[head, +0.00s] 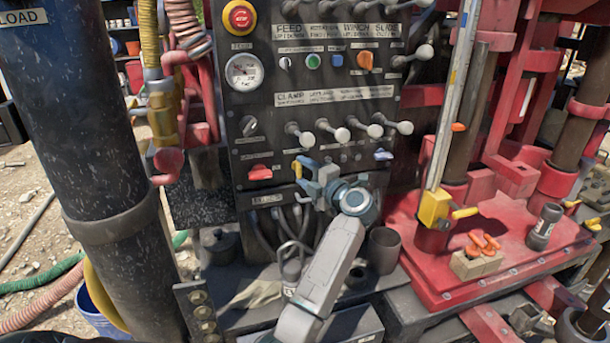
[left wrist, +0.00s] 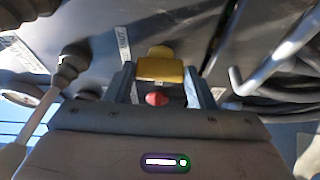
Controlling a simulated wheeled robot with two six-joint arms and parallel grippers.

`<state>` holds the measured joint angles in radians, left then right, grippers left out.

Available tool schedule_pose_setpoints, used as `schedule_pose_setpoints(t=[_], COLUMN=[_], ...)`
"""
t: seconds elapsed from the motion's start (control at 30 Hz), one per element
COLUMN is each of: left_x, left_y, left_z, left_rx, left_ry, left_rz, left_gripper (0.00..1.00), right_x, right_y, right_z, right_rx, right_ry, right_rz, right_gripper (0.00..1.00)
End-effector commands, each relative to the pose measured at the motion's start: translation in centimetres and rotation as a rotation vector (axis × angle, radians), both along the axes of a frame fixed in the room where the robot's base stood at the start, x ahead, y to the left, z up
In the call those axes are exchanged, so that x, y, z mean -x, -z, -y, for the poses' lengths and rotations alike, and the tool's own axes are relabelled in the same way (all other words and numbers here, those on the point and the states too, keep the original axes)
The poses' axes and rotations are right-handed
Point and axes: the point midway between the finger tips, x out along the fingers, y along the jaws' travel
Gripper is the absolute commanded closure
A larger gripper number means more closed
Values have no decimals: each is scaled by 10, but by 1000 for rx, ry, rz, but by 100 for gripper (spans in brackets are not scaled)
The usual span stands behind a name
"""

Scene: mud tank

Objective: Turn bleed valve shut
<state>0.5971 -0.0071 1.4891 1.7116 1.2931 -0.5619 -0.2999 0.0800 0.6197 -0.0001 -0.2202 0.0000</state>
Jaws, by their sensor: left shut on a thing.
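The panel (head: 320,95) has a small yellow handle (head: 298,169) low on its face, probably the bleed valve; no readable label names it. In the left wrist view the yellow handle (left wrist: 160,68) sits between the fingertips. My left gripper (head: 309,176), grey-blue, reaches up to the panel and is shut on this handle; its fingers also show in the left wrist view (left wrist: 160,78). The fingers hide part of the handle in the head view. My right gripper is in neither view.
A red handle (head: 260,173) is left of my gripper and a blue one (head: 383,155) to its right. Several ball-ended levers (head: 341,133) stick out just above. Hoses (head: 290,222) hang below. A dark cup (head: 384,249) stands beside my forearm.

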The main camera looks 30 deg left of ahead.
Motion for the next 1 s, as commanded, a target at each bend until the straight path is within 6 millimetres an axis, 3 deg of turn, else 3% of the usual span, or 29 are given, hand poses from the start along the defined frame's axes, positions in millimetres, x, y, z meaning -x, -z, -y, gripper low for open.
schedule_pose_setpoints(t=[0.63, 0.67, 0.73, 1.0], left_x=[0, 0, 0, 0], left_y=[1, 1, 1, 0], left_z=[0, 0, 0, 0], left_rx=[32, 32, 32, 31], left_ry=[0, 0, 0, 0], left_rz=[35, 35, 34, 34], left_gripper=[74, 45, 31, 29], right_x=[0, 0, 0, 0], right_y=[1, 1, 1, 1], right_z=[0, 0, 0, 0], right_rx=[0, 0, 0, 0], right_ry=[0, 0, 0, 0], right_rz=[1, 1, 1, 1], right_gripper=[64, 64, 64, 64])
